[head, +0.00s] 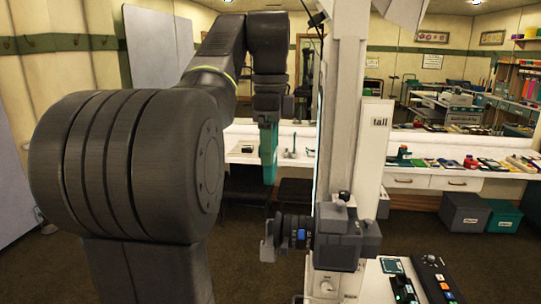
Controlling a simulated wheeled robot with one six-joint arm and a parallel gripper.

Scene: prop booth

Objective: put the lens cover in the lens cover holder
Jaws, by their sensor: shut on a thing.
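My gripper (268,178) hangs pointing down from the dark arm, left of the tall pale column. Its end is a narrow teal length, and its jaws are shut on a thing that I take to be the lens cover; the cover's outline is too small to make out. Below the gripper, a dark lens unit (298,236) with a blue band sticks out leftward from the column. A grey upright bracket piece (267,248) stands at its left end, apart from and below the gripper. I cannot tell which part is the lens cover holder.
A control panel (418,280) lies at lower right. A white counter (430,166) with small coloured items runs behind, with bins (465,212) under it. Air left of the lens unit is clear.

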